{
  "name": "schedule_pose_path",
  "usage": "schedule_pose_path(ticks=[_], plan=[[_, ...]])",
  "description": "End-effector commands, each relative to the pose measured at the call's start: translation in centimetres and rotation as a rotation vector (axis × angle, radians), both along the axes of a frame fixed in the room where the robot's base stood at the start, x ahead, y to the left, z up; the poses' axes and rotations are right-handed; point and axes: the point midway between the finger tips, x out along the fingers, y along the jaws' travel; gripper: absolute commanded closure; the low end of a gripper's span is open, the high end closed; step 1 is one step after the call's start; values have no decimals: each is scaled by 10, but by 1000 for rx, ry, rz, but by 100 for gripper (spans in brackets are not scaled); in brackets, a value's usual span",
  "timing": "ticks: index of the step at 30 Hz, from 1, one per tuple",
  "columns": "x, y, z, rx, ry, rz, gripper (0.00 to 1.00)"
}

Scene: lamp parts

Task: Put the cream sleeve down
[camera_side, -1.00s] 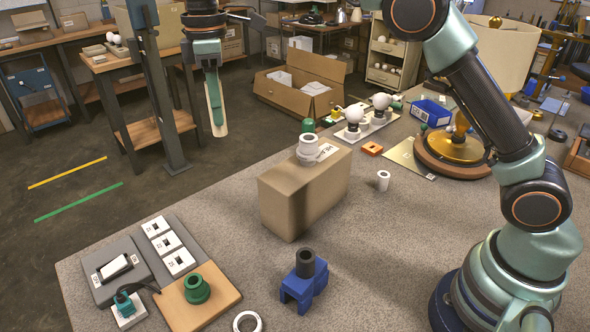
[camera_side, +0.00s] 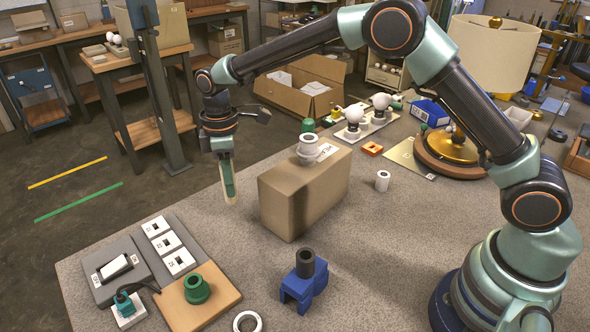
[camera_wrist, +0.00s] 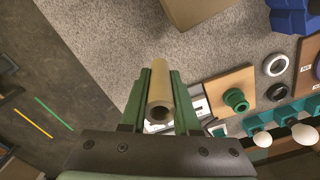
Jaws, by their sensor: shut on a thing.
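My gripper (camera_side: 226,172) is shut on the cream sleeve (camera_wrist: 160,92), which shows between the two green fingers in the wrist view. In the side view the lower end of the sleeve (camera_side: 231,198) sticks out below the fingers. My gripper hangs to the left of the cardboard box (camera_side: 290,205), near the table's left edge, pointing down. I cannot tell from the side view how high the sleeve is over the table. The fingers hide part of the sleeve's sides.
White rings stand on the box (camera_side: 308,148). Front left are a grey switch panel (camera_side: 112,268) and a wooden board (camera_side: 215,300) with a green socket (camera_side: 197,289). A blue holder (camera_side: 304,285) with a dark tube stands front centre. Bare table (camera_side: 232,245) lies between box and panel.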

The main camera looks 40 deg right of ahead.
Motion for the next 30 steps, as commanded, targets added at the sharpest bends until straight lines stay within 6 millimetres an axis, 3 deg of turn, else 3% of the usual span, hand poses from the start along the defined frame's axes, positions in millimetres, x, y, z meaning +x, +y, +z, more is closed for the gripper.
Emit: schedule_pose_path(ticks=[3,11,18,30], plan=[[-1,0,-20,-1,3,0,100],[0,0,-37,0,0,0,100],[0,0,-70,0,1,0,100],[0,0,-75,0,0,0,100]])
